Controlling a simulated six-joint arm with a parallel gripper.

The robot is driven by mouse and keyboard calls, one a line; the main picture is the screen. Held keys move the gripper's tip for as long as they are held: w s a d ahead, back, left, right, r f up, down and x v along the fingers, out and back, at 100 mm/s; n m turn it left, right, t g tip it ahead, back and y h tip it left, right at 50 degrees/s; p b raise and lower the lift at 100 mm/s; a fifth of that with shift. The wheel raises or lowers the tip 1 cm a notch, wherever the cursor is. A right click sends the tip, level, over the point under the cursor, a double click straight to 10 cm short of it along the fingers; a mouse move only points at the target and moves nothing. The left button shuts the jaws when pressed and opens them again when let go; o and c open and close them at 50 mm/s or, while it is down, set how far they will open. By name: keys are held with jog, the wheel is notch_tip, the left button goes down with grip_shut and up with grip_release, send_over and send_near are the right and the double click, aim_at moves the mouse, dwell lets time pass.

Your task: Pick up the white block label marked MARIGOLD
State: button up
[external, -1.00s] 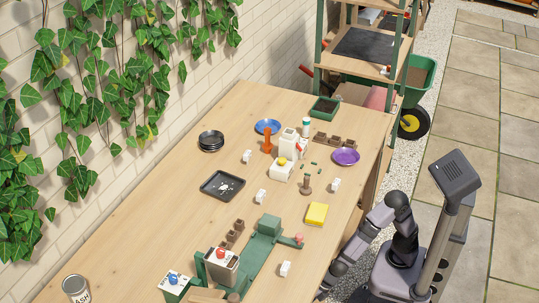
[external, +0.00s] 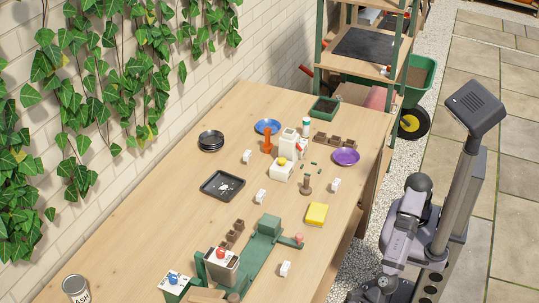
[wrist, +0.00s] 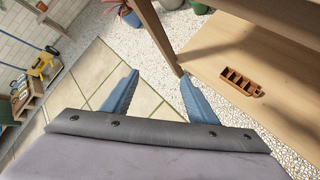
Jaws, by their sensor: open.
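Several small white block labels stand apart on the wooden table in the external view: one at the back (external: 247,157), one mid-table (external: 261,196), one near the right edge (external: 335,184) and one near the front (external: 285,268). Their lettering is too small to read, so I cannot tell which says MARIGOLD. My gripper (wrist: 159,76) shows two blue fingers spread apart with nothing between them in the wrist view. It is off the table's right side, over the ground. No white block shows in the wrist view.
The table (external: 130,215) carries a green press-like fixture (external: 262,245), a yellow sponge (external: 316,214), a black tray (external: 222,185), a purple saucer (external: 345,156) and a white bottle (external: 289,142). A brown cell tray (wrist: 241,82) lies on wood in the wrist view.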

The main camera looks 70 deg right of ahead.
jog(key=w+d+r+m+t+h+p, duration=0.25)
jog(key=r+p, duration=0.55)
jog(key=r, duration=0.4)
jog(key=w+d+r+m+t+h+p, duration=0.1)
jog(key=w+d+r+m+t+p, duration=0.25)
jog(key=r+p, duration=0.6)
jog(key=w+d+r+t+h+b, duration=0.1)
jog(key=w+d+r+t+b, duration=0.1)
jog(key=w, duration=0.2)
jog(key=t+h+b, duration=0.1)
jog(key=h+b, duration=0.3)
jog(key=b, duration=0.1)
send_near(274, 269)
jog(key=shift+w+d+r+n+y, duration=0.1)
jog(key=shift+w+r+n+y, duration=0.2)
jog(key=shift+w+r, duration=0.6)
jog(key=shift+w+d+f+t, duration=0.1)
jog(key=shift+w+f+t, duration=0.2)
jog(key=shift+w, duration=0.05)
jog(key=shift+w+f, duration=0.15)
jog(key=shift+w, duration=0.4)
jog(key=shift+a+p+x, duration=0.2)
jog(key=shift+p+x, duration=0.2)
jog(key=shift+x, duration=2.6)
jog(key=c, duration=1.1)
